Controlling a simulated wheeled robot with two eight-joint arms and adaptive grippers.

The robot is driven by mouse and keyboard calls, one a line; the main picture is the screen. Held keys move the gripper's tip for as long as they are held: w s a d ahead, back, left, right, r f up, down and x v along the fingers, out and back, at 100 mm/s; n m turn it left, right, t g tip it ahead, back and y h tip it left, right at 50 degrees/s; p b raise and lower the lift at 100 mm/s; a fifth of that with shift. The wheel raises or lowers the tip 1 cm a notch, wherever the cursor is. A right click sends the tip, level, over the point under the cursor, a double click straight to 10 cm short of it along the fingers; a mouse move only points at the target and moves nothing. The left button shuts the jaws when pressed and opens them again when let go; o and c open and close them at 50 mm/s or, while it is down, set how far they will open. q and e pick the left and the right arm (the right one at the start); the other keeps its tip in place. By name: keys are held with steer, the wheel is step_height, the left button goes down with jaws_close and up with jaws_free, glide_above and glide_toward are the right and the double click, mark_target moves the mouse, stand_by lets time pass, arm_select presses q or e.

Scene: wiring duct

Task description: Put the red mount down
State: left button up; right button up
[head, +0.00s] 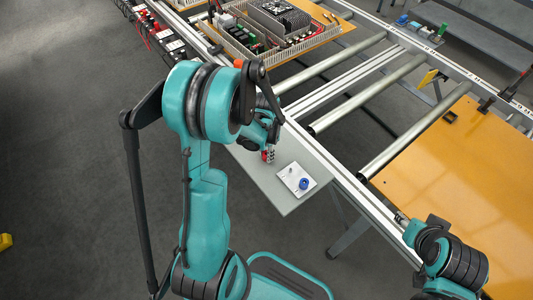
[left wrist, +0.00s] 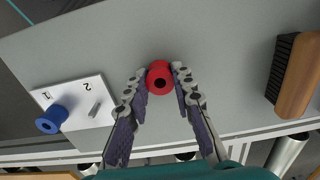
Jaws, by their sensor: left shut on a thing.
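The red mount (left wrist: 159,78) is round with a dark hole in its middle. My left gripper (left wrist: 158,75) is shut on it, one fingertip at each side, over the grey shelf (left wrist: 215,60). In the head view the red mount (head: 266,156) is partly hidden by the left gripper (head: 270,153). I cannot tell whether it touches the shelf. A white plate (left wrist: 75,91) marked 1 and 2 lies to the left in the wrist view. A blue mount (left wrist: 52,118) is at the 1 side; a bare pin (left wrist: 94,109) stands by the 2.
A brush with a wooden handle (left wrist: 298,75) lies right of the gripper. The shelf between is clear. Behind run metal rollers (head: 368,95) and a board with wiring duct (head: 275,30). My right arm is by an orange board (head: 470,165); its fingers are unclear.

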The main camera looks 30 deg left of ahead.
arm_select(q)
steer(key=shift+f, duration=0.1)
steer(key=o, duration=0.9)
steer(key=shift+r, duration=0.5)
step_height(320, 180, up, 11)
steer(key=p, duration=0.5)
steer(key=shift+s+d+r+n+t, duration=0.75)
steer(key=shift+s+d+r+t, duration=0.45)
steer(key=shift+s+d+r, duration=0.7)
steer(key=shift+s+d+r+n+t, duration=0.8)
steer(key=shift+s+d+r+t, duration=0.4)
steer(key=shift+s+d+r, duration=0.7)
steer(key=shift+s+d+r+n+t, duration=0.75)
steer(key=shift+s+d+r+t, duration=0.65)
steer(key=shift+r, duration=0.75)
